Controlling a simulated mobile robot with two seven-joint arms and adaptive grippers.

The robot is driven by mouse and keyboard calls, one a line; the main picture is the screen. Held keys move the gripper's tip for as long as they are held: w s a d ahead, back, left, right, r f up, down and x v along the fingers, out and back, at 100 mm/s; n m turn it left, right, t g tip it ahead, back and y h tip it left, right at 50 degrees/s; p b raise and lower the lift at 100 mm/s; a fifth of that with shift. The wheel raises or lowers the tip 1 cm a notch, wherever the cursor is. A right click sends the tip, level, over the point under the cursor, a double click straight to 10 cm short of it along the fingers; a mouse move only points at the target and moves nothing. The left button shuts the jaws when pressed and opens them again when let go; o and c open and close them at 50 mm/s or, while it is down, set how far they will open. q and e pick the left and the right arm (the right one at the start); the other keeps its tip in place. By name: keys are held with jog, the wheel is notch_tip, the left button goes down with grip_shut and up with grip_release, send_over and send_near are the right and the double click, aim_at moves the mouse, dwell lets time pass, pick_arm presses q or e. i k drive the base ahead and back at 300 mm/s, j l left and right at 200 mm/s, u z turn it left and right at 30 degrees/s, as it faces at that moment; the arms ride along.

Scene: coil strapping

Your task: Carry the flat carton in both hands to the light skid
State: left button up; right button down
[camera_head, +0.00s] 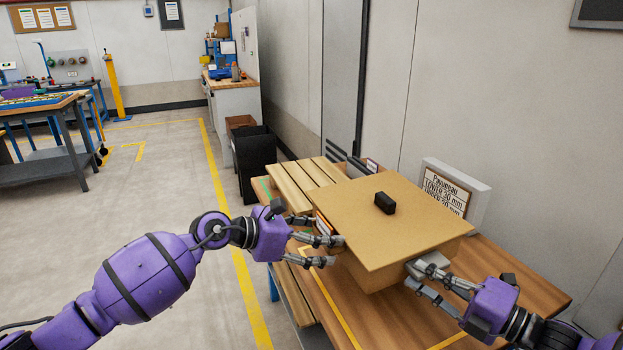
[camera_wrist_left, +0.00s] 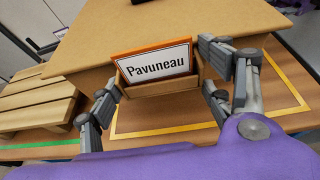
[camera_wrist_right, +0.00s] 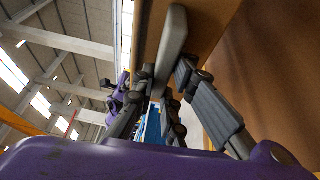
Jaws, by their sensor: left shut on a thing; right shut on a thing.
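The flat carton (camera_head: 385,222) is a wide tan box with an overhanging lid, over the right part of the wooden table. A small black block (camera_head: 385,203) lies on its lid. My left gripper (camera_head: 335,251) is shut on the carton's left side, its fingers on either side of a tan holder (camera_wrist_left: 160,88) with a white "Pavuneau" card. My right gripper (camera_head: 412,274) is shut on a grey handle (camera_wrist_right: 172,45) at the carton's near right side. The light skid (camera_head: 302,182), of pale wooden slats, lies left of the carton. I cannot tell whether the carton is clear of the table.
The wooden table (camera_head: 520,278) carries a yellow outline (camera_wrist_left: 285,108) by the carton and a green line (camera_wrist_left: 35,147) by the skid. A sign board (camera_head: 450,190) stands behind the carton against the wall. A black bin (camera_head: 255,160) stands beyond the skid. The floor to the left is open.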

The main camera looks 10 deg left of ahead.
aim_at(312, 179)
jog(key=i+j, duration=1.15)
jog(key=j, duration=0.15)
